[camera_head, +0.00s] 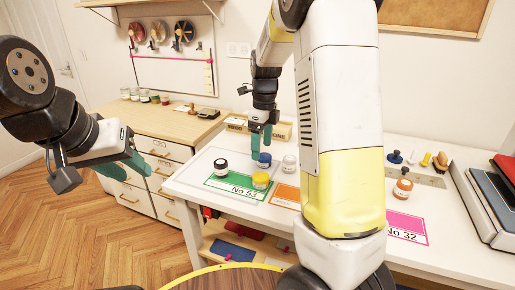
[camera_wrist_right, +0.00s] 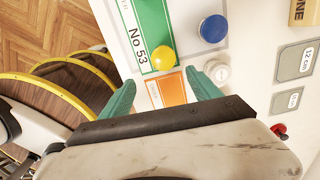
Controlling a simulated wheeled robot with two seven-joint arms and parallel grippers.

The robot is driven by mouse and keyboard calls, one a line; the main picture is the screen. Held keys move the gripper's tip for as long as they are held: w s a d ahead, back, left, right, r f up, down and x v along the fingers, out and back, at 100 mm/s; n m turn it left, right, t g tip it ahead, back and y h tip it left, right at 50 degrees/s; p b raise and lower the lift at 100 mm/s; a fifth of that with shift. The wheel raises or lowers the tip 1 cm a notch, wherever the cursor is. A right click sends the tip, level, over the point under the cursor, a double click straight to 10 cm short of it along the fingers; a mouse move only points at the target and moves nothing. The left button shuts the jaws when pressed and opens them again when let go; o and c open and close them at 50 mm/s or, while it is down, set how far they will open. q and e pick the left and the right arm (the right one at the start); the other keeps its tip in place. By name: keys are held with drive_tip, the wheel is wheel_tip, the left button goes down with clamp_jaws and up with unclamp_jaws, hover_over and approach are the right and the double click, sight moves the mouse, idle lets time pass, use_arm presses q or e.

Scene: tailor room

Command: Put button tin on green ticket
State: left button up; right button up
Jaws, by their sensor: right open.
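The green ticket (camera_head: 224,184), marked No 53, lies flat on the white table, and shows in the right wrist view (camera_wrist_right: 150,18). I cannot tell which is the button tin. My right gripper (camera_head: 261,143) is open and empty, above the table near the blue tin. My left gripper (camera_head: 124,163) is open and empty, left of the table.
An orange ticket (camera_head: 286,195) lies right of the green one. A wooden drawer cabinet (camera_head: 165,125) stands behind left. My right arm hides the table's middle.

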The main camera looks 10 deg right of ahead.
drive_tip(key=s+a+r+n+t+y, duration=0.1)
drive_tip(key=s+r+n+t, duration=0.2)
drive_tip(key=s+r+n, duration=0.3)
drive_tip(key=s+a+r+n+t, duration=0.1)
drive_tip(key=s+r+n+t, duration=0.2)
drive_tip(key=s+n, duration=1.4)
wheel_tip(320, 180, up, 3)
drive_tip(key=n, duration=0.2)
drive_tip(key=shift+n+y, duration=0.4)
